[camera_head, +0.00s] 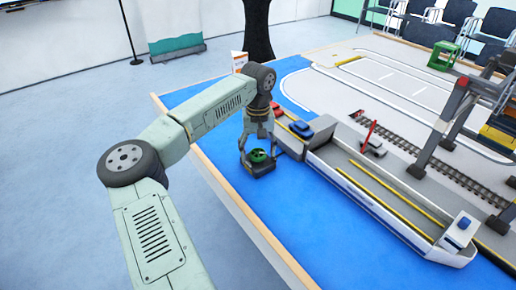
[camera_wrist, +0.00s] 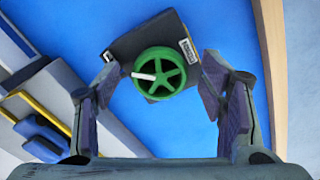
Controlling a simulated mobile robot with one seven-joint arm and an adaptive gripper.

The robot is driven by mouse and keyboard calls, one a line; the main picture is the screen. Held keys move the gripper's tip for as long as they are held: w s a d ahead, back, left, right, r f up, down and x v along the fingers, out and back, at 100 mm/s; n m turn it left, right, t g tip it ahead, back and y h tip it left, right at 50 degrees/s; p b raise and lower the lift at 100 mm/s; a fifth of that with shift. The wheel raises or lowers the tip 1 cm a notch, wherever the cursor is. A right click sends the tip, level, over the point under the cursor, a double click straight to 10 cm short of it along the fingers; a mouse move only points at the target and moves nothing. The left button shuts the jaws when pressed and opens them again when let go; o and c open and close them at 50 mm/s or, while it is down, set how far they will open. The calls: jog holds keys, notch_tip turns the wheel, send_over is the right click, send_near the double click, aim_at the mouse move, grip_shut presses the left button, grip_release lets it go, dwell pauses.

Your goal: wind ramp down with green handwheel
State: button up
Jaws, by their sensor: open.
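In the head view the handwheel (camera_head: 258,155) stands on the blue surface, left of the ship-like tray. My gripper (camera_wrist: 160,88) is open, its fingers on either side of the wheel with gaps left and right. In the head view my gripper (camera_head: 257,150) points down over the wheel. The ramp (camera_head: 289,143) seems to be the grey and yellow piece beside the box; its tilt is hard to tell.
Gantry cranes (camera_head: 455,115) and rails (camera_head: 440,170) are farther right. The table's wooden edge (camera_head: 235,205) runs close on the left.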

jog(key=shift+c, duration=0.3)
jog(key=c, duration=1.1)
